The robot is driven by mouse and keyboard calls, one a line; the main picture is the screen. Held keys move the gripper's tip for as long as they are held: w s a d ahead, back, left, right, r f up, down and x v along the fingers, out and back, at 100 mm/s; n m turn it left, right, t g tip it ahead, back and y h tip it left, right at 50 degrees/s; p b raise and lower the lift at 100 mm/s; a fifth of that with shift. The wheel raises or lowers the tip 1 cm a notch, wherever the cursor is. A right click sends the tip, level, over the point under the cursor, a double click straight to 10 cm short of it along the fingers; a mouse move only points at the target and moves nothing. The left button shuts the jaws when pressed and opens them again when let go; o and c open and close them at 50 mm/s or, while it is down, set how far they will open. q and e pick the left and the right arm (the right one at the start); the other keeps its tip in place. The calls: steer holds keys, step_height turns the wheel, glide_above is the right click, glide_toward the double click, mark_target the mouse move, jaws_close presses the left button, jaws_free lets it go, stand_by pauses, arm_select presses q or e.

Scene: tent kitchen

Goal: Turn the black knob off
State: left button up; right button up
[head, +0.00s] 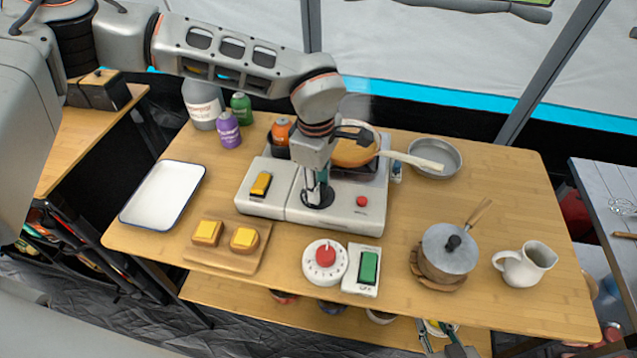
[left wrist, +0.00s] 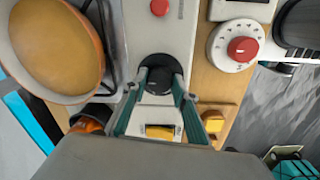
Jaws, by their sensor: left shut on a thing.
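The black knob (head: 318,198) is on the front of the white-grey camp stove (head: 345,213), near the middle of the wooden table. My left gripper (head: 318,186) reaches down from above and is shut on it. In the left wrist view, the two fingers (left wrist: 158,88) flank the round black knob (left wrist: 158,68), and its far side shows. The fingers partly hide the knob in the head view. My right gripper (head: 438,330) shows at the bottom edge, away from the stove, with its fingers apart and empty.
A pan (head: 354,150) of orange food sits on the stove, its handle pointing right. A yellow switch (head: 261,184) and red button (head: 362,201) flank the knob. In front are a red-knobbed dial (head: 312,271), a green switch (head: 369,267) and a toast board (head: 222,262). A lidded pot (head: 435,263) stands right.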

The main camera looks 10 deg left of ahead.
arm_select(q)
steer(key=o, duration=1.1)
steer(key=shift+r, duration=0.15)
steer(key=r, duration=1.1)
steer(key=shift+s+r, duration=0.35)
steer(key=shift+s, duration=0.05)
